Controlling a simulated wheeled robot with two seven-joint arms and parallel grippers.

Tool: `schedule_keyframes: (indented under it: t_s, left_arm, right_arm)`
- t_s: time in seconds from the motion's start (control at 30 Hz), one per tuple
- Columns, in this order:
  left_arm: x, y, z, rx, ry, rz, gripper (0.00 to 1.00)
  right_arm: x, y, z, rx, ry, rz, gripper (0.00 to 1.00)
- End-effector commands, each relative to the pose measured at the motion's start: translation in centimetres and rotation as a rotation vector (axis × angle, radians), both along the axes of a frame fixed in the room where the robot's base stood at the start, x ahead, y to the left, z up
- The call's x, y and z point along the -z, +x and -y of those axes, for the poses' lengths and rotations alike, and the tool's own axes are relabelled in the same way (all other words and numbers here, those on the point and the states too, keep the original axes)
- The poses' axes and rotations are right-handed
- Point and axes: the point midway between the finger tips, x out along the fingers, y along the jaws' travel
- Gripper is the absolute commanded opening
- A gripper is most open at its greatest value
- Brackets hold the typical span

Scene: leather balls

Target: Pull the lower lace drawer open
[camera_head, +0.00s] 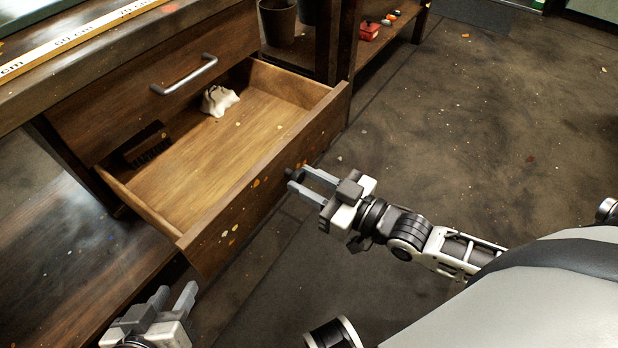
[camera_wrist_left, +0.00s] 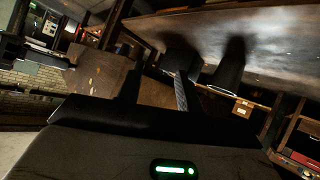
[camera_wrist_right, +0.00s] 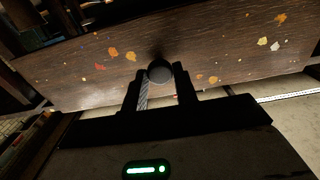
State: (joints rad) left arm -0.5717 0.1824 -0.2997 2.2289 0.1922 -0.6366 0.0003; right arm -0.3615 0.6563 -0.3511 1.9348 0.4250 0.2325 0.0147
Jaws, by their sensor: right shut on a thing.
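The lower drawer (camera_head: 270,172) stands pulled well out of the wooden bench, its inside open to view. Its front panel, spotted with paint, fills the right wrist view (camera_wrist_right: 90,72). A round dark knob (camera_wrist_right: 160,71) sits on that front. My right gripper (camera_head: 308,182) is in front of the panel, with its fingers closed on either side of the knob; it also shows in the right wrist view (camera_wrist_right: 160,88). My left gripper (camera_head: 174,299) is open and empty at the lower left, apart from the drawer.
A crumpled white thing (camera_head: 218,100) and a dark brush-like thing (camera_head: 148,150) lie in the drawer. Above is a closed drawer with a metal handle (camera_head: 184,75). A ruler (camera_head: 80,38) lies on the bench top. The floor (camera_head: 480,130) to the right is clear.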

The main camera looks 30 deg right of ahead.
Motion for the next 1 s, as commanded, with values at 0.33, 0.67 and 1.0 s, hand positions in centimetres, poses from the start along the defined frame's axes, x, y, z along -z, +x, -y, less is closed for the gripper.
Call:
schedule_keyframes:
  t_s: [0.33, 0.67, 1.0]
  left_arm:
    - [0.0, 0.1, 0.0, -0.003, -0.001, 0.000, 0.36]
    - [-0.1, 0.2, -0.1, -0.004, -0.001, 0.003, 0.36]
    - [0.1, -0.1, -0.4, -0.003, 0.023, -0.048, 0.36]
  right_arm:
    - [0.0, 0.0, 0.0, 0.000, 0.000, 0.000, 0.50]
    - [0.0, -0.2, 0.1, 0.001, 0.000, -0.001, 0.50]
    - [-0.1, -5.3, 2.8, -0.001, -0.005, -0.009, 0.50]
